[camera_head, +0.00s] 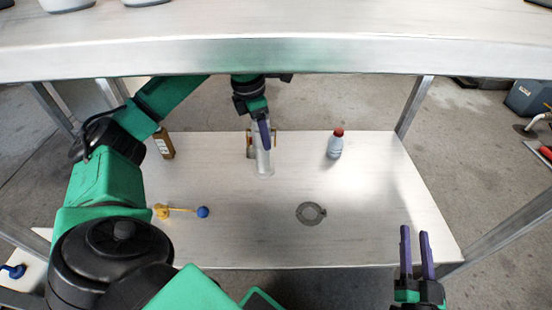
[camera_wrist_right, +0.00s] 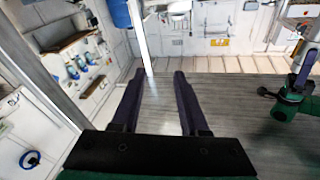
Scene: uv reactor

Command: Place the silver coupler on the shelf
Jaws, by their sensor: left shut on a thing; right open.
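A silver-grey cylindrical piece, which looks like the silver coupler (camera_head: 263,163), is at the back middle of the lower shelf (camera_head: 240,235). Brownish parts show on both sides of its upper end. My left gripper (camera_head: 264,136) reaches down from above and is shut on it. I cannot tell whether its lower end touches the shelf. My left gripper also shows at the right edge of the right wrist view (camera_wrist_right: 304,68). My right gripper (camera_head: 416,252) is open and empty beyond the front right corner of the shelf. Its two purple fingers show in the right wrist view (camera_wrist_right: 158,100).
On the shelf are a brown bottle (camera_head: 165,143), a red-capped bottle (camera_head: 335,146), a flat grey ring clamp (camera_head: 310,213) and a yellow piece with a blue knob (camera_head: 181,210). The upper tabletop (camera_head: 280,52) overhangs the shelf, with metal legs (camera_head: 414,106) at its sides. The shelf's front right is clear.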

